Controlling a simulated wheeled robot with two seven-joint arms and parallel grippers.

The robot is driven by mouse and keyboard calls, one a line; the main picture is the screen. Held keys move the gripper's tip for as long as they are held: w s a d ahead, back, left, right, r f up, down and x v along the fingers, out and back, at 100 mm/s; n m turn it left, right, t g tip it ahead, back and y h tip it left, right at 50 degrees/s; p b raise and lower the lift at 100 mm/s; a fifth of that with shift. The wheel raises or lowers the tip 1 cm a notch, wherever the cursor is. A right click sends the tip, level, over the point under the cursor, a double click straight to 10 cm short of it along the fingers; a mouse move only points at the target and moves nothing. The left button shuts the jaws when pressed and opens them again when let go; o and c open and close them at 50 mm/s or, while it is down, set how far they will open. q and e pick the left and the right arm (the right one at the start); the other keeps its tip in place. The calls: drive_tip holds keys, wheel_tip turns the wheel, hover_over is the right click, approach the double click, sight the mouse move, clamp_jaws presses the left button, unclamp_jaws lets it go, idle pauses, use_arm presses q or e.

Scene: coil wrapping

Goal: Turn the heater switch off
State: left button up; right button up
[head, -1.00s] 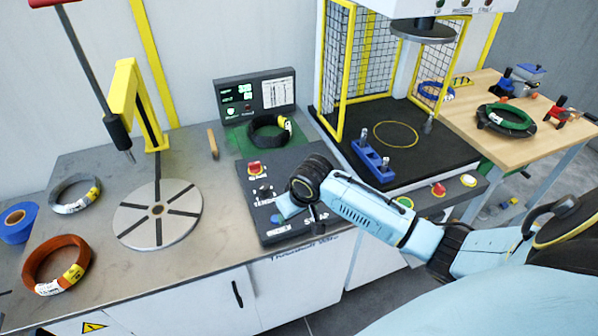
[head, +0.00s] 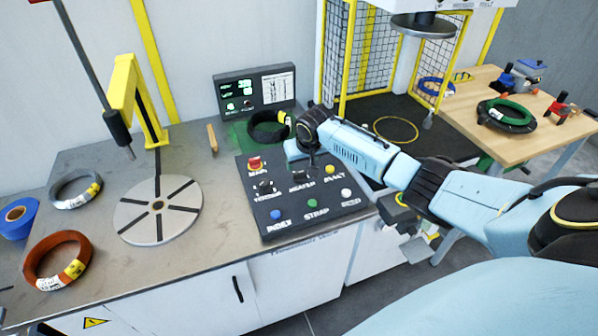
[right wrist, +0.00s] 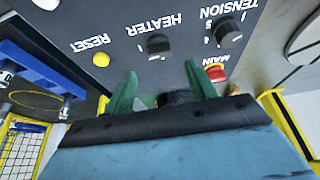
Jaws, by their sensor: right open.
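The heater switch (right wrist: 158,44) is a small black knob beside the word HEATER in the right wrist view. My right gripper (head: 303,160) is above the panel's far part. In the right wrist view its two green fingers (right wrist: 160,82) are spread, with nothing between the tips. The knob lies just beyond the tips, roughly in line with the gap, apart from them. My left gripper is not in view.
Close by are the red main knob (head: 254,163), the tension knob (right wrist: 227,32) and the yellow reset button (right wrist: 100,60). Index, strap and feed buttons line the panel's near part. A dark coil (head: 266,128) lies behind the panel. A slotted disc (head: 158,212) stands left.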

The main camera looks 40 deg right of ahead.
sight(299, 173)
drive_tip(key=shift+b+x, duration=0.8)
drive_tip(key=shift+x, duration=2.3)
drive_tip(key=shift+c, duration=0.5)
drive_tip(key=c, duration=0.9)
